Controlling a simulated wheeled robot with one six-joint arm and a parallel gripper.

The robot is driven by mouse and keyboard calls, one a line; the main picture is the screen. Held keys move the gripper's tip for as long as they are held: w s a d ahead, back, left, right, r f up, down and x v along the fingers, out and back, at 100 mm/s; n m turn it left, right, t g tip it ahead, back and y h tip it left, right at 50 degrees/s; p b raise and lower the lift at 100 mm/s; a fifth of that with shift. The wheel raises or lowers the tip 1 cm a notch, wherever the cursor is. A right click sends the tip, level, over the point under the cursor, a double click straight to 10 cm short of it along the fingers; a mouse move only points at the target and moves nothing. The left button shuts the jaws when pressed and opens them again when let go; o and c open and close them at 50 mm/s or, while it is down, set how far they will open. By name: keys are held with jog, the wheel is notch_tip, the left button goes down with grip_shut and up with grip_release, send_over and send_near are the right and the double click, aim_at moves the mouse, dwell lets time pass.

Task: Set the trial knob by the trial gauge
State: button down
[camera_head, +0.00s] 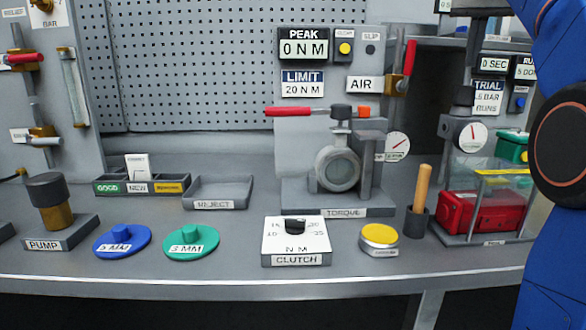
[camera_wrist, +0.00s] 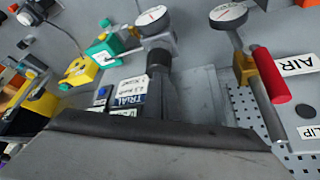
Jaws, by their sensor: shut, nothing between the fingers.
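The trial knob (camera_head: 462,99) is a dark round cap above the trial gauge (camera_head: 465,134), a round white dial with a red needle, at the right of the head view. In the wrist view the knob (camera_wrist: 158,60) and gauge (camera_wrist: 151,17) show near the top middle. My gripper (camera_head: 468,82) comes down from the top right and is shut and empty. Its tips are at or just above the knob; I cannot tell if they touch. In the wrist view my gripper (camera_wrist: 161,80) hides part of the panel. The TRIAL sign (camera_head: 488,98) is partly cut by my arm.
A second gauge (camera_head: 397,147) and the red AIR lever (camera_head: 409,58) are left of the knob. A clear case with a red box (camera_head: 480,212) stands below it. The torque stand (camera_head: 338,195) and clutch dial (camera_head: 296,242) occupy the middle of the bench.

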notch_tip(320, 180, down, 6)
jog(key=shift+d, duration=0.3)
dwell(0.7)
jog(key=shift+w+d, duration=0.1)
jog(key=shift+w, duration=0.2)
dwell(0.5)
jog(key=shift+w+a, duration=0.1)
jog(key=shift+a, duration=0.1)
dwell(0.4)
send_near(464, 96)
jog(key=shift+w+d+r, duration=0.2)
jog(key=shift+w+r, duration=0.1)
jog(key=shift+r, duration=0.2)
jog(key=shift+w+d+r, duration=0.15)
jog(key=shift+w+r, duration=0.15)
jog(key=shift+r, duration=0.2)
